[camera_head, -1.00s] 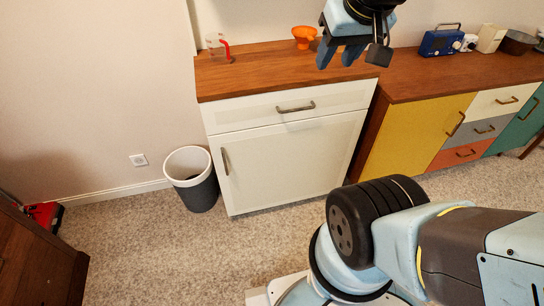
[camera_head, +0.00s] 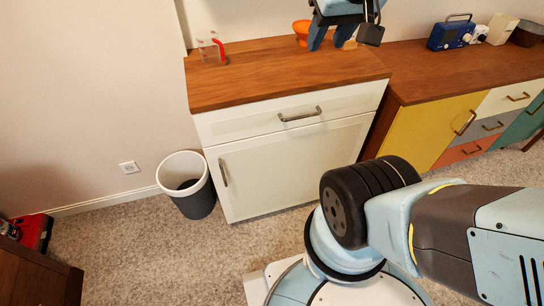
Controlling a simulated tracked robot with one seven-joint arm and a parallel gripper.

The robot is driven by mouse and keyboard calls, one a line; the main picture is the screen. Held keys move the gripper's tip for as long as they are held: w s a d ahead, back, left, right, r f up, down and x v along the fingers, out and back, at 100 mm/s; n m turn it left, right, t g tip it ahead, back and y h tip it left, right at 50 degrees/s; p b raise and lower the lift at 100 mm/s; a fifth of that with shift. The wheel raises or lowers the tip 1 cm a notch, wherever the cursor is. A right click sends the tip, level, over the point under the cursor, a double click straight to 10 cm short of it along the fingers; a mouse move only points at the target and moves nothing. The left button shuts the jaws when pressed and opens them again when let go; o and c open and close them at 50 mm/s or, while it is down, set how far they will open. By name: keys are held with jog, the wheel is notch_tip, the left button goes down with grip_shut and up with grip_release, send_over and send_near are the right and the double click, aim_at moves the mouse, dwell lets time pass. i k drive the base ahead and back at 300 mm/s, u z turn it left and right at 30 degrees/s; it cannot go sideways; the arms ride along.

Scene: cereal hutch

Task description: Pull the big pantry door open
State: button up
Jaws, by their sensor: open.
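The big pantry door (camera_head: 285,172) is the white lower front of the wood-topped cabinet. It looks closed, with an upright metal handle (camera_head: 223,173) near its left edge. My gripper (camera_head: 331,45) is at the top of the view, above the back of the cabinet top and well above the door handle. Its fingers are apart and nothing shows between them. The upper part of the gripper is cut off by the picture edge.
A white drawer (camera_head: 292,114) sits above the door. A grey-and-white bin (camera_head: 187,185) stands on the carpet left of the cabinet. A glass jug (camera_head: 211,47) and an orange bowl (camera_head: 302,32) stand on top. A yellow door (camera_head: 432,134) is to the right.

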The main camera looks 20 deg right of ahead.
aim_at(257, 176)
jog(key=i, duration=0.4)
jog(key=u, duration=0.2)
jog(key=k, duration=0.9)
jog(key=z, duration=0.25)
jog(key=i, duration=0.95)
jog(key=u, duration=0.8)
